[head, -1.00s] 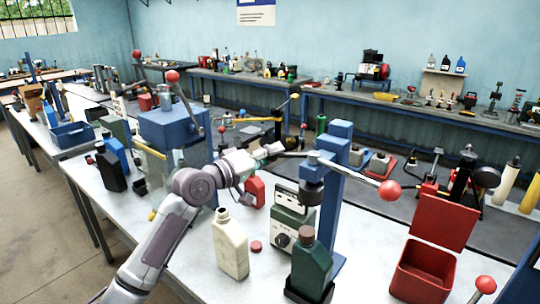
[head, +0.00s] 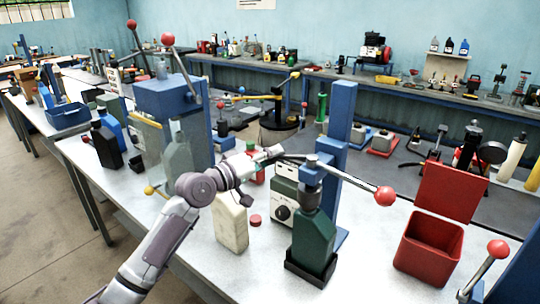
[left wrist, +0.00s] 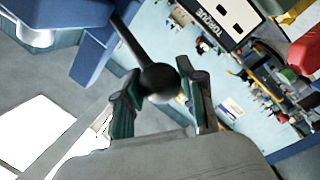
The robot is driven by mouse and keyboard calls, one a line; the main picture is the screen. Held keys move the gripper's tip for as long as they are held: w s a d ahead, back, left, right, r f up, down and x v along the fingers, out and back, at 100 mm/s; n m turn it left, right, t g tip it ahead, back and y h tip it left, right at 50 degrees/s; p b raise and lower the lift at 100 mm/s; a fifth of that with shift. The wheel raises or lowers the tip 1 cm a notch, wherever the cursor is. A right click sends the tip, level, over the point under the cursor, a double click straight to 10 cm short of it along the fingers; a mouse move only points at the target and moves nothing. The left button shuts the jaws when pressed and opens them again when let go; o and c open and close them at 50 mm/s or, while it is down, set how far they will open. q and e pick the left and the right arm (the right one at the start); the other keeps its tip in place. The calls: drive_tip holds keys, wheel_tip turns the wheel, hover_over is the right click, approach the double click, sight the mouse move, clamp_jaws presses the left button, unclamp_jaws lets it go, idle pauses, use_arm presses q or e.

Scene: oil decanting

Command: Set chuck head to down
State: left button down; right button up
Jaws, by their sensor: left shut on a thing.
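The capping press has a blue column (head: 337,140) and a dark round chuck head (head: 308,195). The chuck head is down over the neck of a dark green bottle (head: 314,240), hiding its cap. The bottle stands upright in a black holder (head: 310,274). A lever crosses the press, with a red ball (head: 385,196) at its right end. My left gripper (head: 272,154) is shut on the lever's other end. The left wrist view shows its black ball knob (left wrist: 160,82) between the fingers (left wrist: 162,102). My right gripper is out of view.
A torque box (head: 284,196) stands behind the bottle. A cream bottle (head: 231,222) and a red cap (head: 255,221) are left of it. An open red bin (head: 428,248) stands at right. Another blue machine (head: 167,95) stands left of my arm. The bench front is fairly clear.

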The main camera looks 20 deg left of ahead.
use_arm(q)
drive_tip(key=c, duration=0.7)
unclamp_jaws()
drive_tip(key=shift+r, duration=0.1)
drive_tip(key=shift+o, duration=0.2)
drive_tip(key=shift+a, duration=0.1)
drive_tip(key=v, duration=1.2)
